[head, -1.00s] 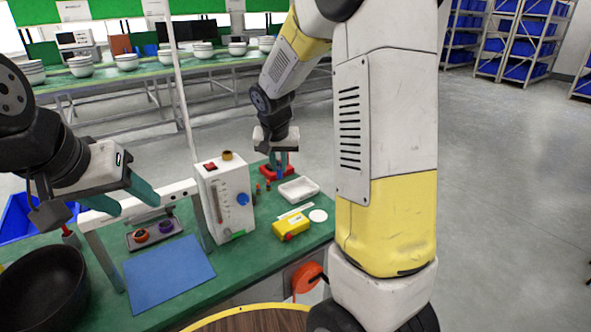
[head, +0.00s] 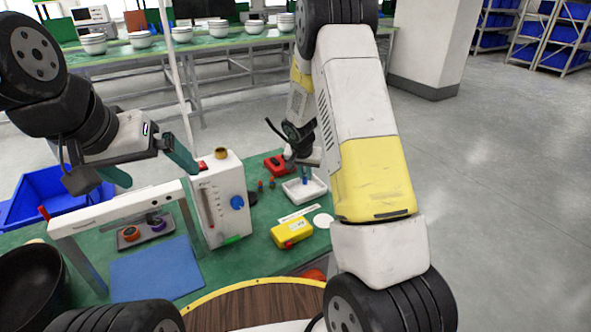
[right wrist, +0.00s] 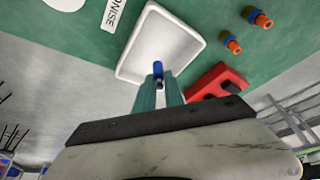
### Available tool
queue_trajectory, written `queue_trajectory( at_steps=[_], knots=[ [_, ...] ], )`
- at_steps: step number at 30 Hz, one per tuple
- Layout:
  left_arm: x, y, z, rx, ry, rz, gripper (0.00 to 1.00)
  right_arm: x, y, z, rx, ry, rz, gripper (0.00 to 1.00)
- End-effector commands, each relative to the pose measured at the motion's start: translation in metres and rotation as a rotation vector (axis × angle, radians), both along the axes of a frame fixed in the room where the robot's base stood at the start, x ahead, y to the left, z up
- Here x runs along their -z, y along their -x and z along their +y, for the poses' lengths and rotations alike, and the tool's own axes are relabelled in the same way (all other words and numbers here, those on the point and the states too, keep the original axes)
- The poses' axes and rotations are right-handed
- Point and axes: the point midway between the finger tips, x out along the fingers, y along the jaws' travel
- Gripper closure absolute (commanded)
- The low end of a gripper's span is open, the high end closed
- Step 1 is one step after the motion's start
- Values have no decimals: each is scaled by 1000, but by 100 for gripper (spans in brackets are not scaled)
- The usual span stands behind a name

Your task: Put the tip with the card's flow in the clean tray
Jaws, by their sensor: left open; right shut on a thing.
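My right gripper (right wrist: 160,90) is shut on a small tip with a blue end (right wrist: 158,68). It holds the tip over the white tray (right wrist: 186,28); I cannot tell whether the tip touches the tray floor. In the head view my right gripper (head: 305,172) is at the white tray (head: 321,190). Two other tips, blue and orange, (right wrist: 232,44) (right wrist: 260,18) stand on the green bench beside the tray. A red block (right wrist: 215,82) is near them. My left gripper (head: 150,165) is open and empty, above the white frame. I cannot make out a flow card.
A yellow device (head: 291,233), a white label strip (head: 297,213) and a white disc (head: 323,220) lie in front of the tray. A blue mat (head: 157,270) is clear.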

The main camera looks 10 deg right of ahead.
Motion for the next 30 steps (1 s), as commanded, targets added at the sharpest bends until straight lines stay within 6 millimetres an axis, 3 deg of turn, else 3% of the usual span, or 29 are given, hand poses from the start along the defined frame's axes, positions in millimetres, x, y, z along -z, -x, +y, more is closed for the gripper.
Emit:
queue_trajectory(
  at_steps=[6,16,17,20,30],
  knots=[
    [0,0,0,0,0,0,0,29,1,0,-1,2,3,100],
    [0,0,0,0,0,0,0,31,0,0,-1,0,1,100],
    [0,0,0,0,0,0,0,32,0,0,-1,0,1,85],
    [0,0,0,0,0,0,0,31,0,0,-1,0,1,65],
    [0,0,0,0,0,0,0,30,0,0,0,0,0,65]
  ],
)
